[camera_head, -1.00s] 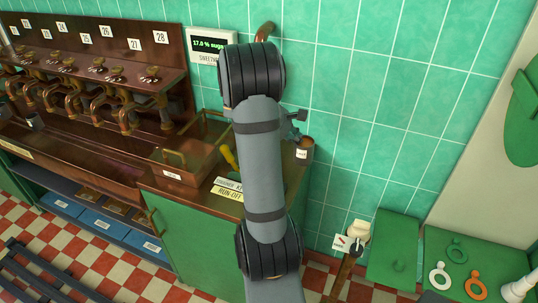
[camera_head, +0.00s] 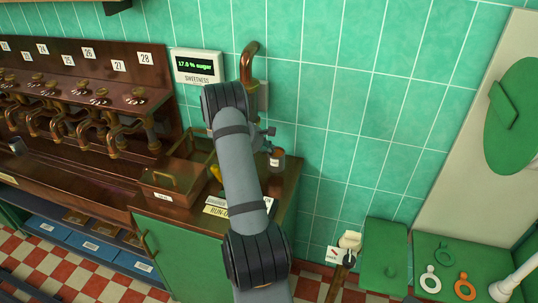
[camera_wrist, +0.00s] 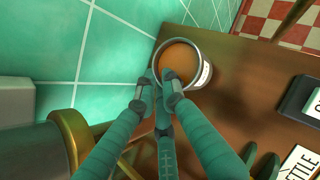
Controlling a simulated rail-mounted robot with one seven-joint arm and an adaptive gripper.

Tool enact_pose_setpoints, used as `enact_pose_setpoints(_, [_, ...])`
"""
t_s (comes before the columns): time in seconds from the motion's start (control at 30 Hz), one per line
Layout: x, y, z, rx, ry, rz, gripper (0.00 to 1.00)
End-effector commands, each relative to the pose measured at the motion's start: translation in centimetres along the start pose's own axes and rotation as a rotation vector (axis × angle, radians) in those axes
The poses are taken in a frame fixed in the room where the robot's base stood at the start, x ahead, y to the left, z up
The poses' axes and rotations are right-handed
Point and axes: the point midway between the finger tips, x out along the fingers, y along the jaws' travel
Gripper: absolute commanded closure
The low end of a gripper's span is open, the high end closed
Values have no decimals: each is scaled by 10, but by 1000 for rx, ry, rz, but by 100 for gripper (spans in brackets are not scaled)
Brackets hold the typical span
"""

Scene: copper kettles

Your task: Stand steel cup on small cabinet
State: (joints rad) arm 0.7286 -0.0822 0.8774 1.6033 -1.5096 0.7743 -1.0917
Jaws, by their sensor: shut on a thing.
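The steel cup (camera_head: 277,160) has a white label and sits near the back right corner of the brown top of the green cabinet (camera_head: 165,258). In the wrist view the cup (camera_wrist: 190,52) is round, seems upright, and holds something orange-brown. My gripper (camera_wrist: 160,84) is shut on the cup's near rim, with its fingertips at the wall. In the head view the arm hides most of my gripper (camera_head: 270,143). The cabinet's brown top (camera_wrist: 235,95) shows below the cup in the wrist view. I cannot tell whether the cup touches it.
Signs (camera_head: 222,207), a copper box (camera_head: 170,183) and a yellow-handled thing share the cabinet top. The tiled wall (camera_head: 330,100) is close behind. A copper pipe (camera_head: 248,60) and a sugar display (camera_head: 197,66) are on the wall. Green panels with rings (camera_head: 445,255) stand at right.

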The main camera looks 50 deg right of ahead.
Motion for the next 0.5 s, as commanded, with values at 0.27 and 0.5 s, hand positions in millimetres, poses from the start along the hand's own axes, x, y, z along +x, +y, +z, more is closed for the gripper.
enact_pose_setpoints(0.27, [22, -3, -22, -2, 1, 0, 100])
enact_pose_setpoints(0.5, [23, -3, -23, -1, 1, 1, 100])
